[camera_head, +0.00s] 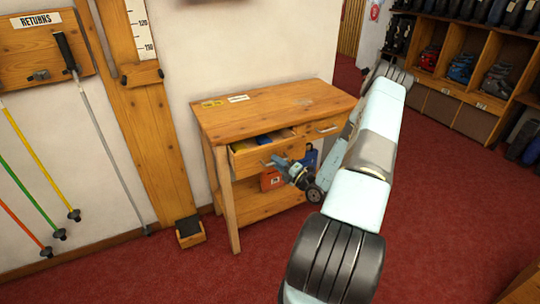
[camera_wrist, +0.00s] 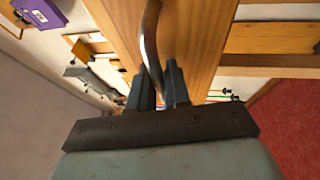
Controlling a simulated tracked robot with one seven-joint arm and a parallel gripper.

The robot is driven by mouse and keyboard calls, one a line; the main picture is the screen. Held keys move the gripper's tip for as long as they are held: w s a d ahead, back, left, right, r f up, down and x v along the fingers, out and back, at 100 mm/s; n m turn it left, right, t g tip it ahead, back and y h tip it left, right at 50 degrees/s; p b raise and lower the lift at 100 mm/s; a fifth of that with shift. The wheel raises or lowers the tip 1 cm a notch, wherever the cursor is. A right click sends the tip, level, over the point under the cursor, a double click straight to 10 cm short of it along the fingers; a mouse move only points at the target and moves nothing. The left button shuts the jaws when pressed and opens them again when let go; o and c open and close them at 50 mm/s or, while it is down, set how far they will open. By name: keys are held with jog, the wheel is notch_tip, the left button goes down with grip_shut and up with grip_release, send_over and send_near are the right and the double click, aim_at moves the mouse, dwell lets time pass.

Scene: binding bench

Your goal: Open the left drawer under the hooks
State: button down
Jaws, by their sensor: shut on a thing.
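The left drawer (camera_head: 248,163) of the wooden bench stands part-way out, and blue and yellow things show inside it. My gripper (camera_head: 285,163) is at the drawer's front, seen from the side and partly merged with the handle there. In the wrist view my gripper (camera_wrist: 158,88) has its two dark fingers closed around the curved metal handle (camera_wrist: 150,38), which stands out from the wooden drawer front (camera_wrist: 190,35). The right drawer (camera_head: 322,127) is shut.
The bench top (camera_head: 275,105) bears small labels. A lower shelf (camera_head: 262,204) holds an orange-red box (camera_head: 271,180). Ski poles hang on the wall at left. Boot shelves (camera_head: 455,80) stand at the far right. Red carpet is clear in front and to the right.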

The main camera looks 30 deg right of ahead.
jog(key=s, duration=1)
jog(key=shift+s+f, duration=0.2)
jog(key=c, duration=1.4)
grip_release()
jog(key=shift+c, duration=0.2)
jog(key=shift+w+r, duration=0.1)
jog(key=v, duration=1.3)
jog(key=shift+s+d, duration=0.2)
jog(key=shift+s, duration=0.15)
